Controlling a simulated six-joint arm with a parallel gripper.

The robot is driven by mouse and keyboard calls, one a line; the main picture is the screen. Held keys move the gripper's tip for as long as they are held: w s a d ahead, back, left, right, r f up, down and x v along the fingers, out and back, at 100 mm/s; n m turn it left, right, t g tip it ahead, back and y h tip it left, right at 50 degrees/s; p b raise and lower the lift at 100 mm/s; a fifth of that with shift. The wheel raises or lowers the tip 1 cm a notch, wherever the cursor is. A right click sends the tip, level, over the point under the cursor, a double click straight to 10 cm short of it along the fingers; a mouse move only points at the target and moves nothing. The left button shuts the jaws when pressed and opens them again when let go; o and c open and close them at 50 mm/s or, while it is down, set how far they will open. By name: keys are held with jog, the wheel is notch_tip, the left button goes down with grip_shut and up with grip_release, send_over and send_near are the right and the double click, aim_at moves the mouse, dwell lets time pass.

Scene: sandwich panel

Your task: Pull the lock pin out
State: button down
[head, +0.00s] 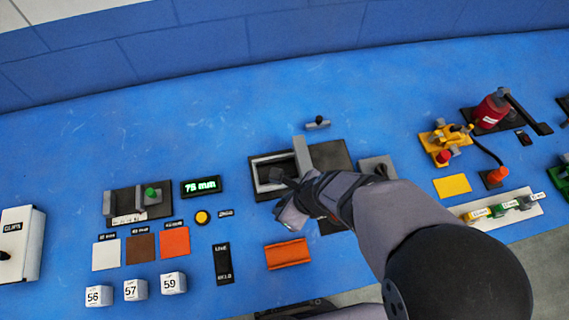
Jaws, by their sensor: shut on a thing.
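My gripper (284,183) is at the front edge of a black panel fixture (330,155) with a pale-rimmed rectangular opening and an upright grey plate (302,156). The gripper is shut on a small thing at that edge. Its fingers and my wrist hide this thing, so I cannot tell its shape or whether it is seated. I cannot make out the lock pin for certain. My arm also covers the fixture's front right part.
A grey block with a black knob (317,122) stands behind the fixture. An orange block (287,254) lies in front. Left are a green "75 mm" display (201,187), coloured squares and numbered white cubes (135,289). A yellow device (446,141) stands right. The blue table behind is clear.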

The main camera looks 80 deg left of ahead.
jog(key=shift+a+r, duration=0.15)
jog(key=shift+r, duration=0.25)
jog(key=c, duration=1.6)
grip_release()
jog(key=shift+c, duration=0.2)
jog(key=shift+o, duration=0.9)
jog(key=p+v, duration=0.1)
jog(key=v, duration=0.6)
jog(key=shift+r, duration=0.15)
